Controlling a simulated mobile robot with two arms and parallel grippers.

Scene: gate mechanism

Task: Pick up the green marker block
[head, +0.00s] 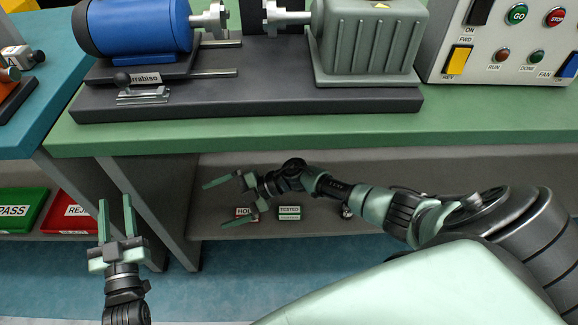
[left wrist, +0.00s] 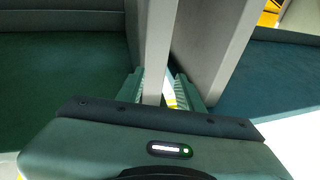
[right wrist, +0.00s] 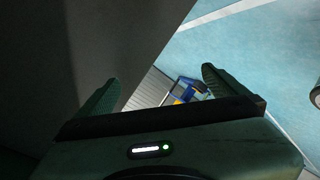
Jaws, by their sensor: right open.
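The green marker block (head: 289,212), with a white label reading TESTED, sits on the grey lower shelf under the green bench. A red block (head: 246,213) labelled HOLD stands just left of it, partly hidden by a right gripper finger. My right gripper (head: 215,204) is open and empty, pointing left, in front of the shelf and left of the green block. The green block is not visible in the right wrist view. My left gripper (head: 116,204) is open and empty, pointing away from me, left of the bench's side panel.
The green bench (head: 300,131) overhangs the shelf (head: 350,160) and carries a motor and gearbox on a dark base. A grey side panel (head: 150,195) stands between my grippers. Green PASS (head: 20,208) and red REJECT (head: 72,212) bins sit at left. A small dark object (head: 346,211) is right of the blocks.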

